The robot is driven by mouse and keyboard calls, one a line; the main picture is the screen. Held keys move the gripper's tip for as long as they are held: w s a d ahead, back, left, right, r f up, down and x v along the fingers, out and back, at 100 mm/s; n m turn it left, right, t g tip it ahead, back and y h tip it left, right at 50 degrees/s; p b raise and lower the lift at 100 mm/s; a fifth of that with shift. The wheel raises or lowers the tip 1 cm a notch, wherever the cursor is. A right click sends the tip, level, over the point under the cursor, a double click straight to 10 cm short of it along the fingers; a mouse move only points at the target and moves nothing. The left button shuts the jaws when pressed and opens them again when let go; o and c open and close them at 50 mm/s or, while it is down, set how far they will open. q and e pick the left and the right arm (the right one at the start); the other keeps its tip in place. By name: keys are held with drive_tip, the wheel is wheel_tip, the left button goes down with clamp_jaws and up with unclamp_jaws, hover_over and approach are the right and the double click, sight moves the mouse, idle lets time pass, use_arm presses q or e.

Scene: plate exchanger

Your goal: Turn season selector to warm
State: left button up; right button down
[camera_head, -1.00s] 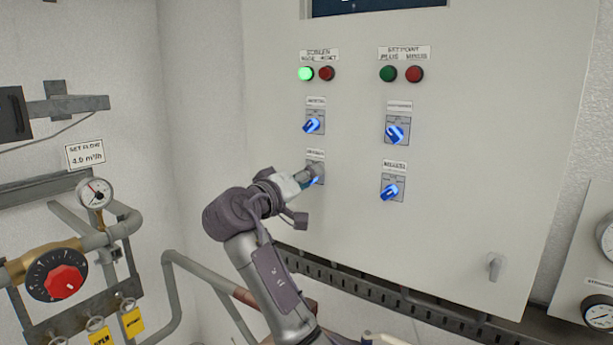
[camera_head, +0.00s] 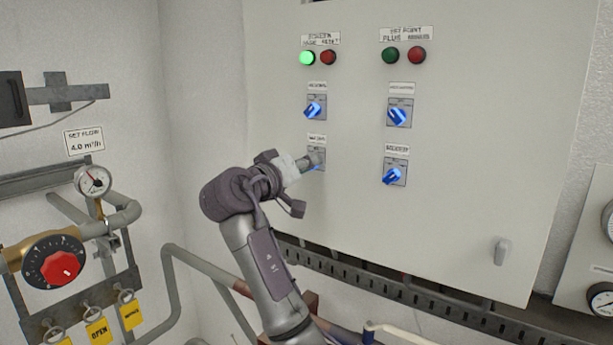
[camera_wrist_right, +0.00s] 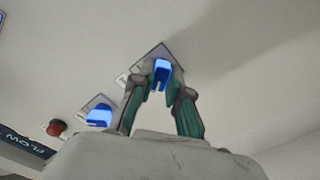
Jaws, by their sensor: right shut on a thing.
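My right gripper (camera_head: 314,161) is at the lower-left selector on the cabinet front in the head view. It hides most of that selector; only a little blue and part of its grey plate (camera_head: 317,149) show. In the right wrist view, the gripper (camera_wrist_right: 162,92) is shut on the blue selector knob (camera_wrist_right: 161,70), with one green-grey finger on each side. The small label above this selector is too blurred to read, so I cannot confirm it is the season selector or read its position. My left gripper is not in view.
Other blue selectors sit above (camera_head: 315,110), to the upper right (camera_head: 398,117) and to the right (camera_head: 393,176). A lit green button (camera_head: 307,58) and a red button (camera_head: 328,58) are higher up. Pipes and a red knob (camera_head: 62,266) stand at the left.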

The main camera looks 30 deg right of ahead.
drive_tip(key=shift+r+m+b, duration=0.1)
drive_tip(key=shift+m+b, duration=5.9)
drive_tip(key=shift+m, duration=2.1)
drive_tip(key=c, duration=1.2)
unclamp_jaws()
drive_tip(key=shift+o, duration=0.3)
drive_tip(key=shift+d, duration=0.1)
drive_tip(key=v, duration=1.2)
